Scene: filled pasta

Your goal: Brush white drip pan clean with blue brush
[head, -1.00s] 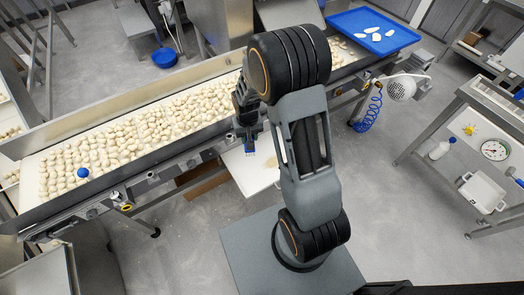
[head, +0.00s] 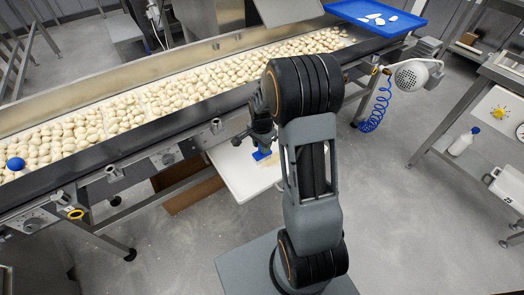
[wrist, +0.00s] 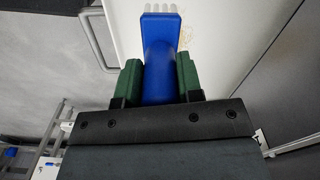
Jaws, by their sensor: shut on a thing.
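The white drip pan (head: 238,178) sits low under the front side of the conveyor in the head view, partly hidden behind my arm. In the wrist view its white surface (wrist: 235,25) fills the upper middle, with a faint yellowish smear (wrist: 187,38) just right of the bristles. My gripper (wrist: 158,82) is shut on the blue brush (wrist: 158,70), its green pads on both sides of the handle. The pale bristles point away from my gripper, over the pan. The brush also shows in the head view (head: 262,155). I cannot tell whether the bristles touch the pan.
The conveyor (head: 120,150) full of filled pasta runs behind the pan, with knobs along its front. A blue tray (head: 380,16) is at its far end. A coiled blue hose (head: 376,110) hangs to the right. A steel table (head: 480,125) stands at right. Floor between is clear.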

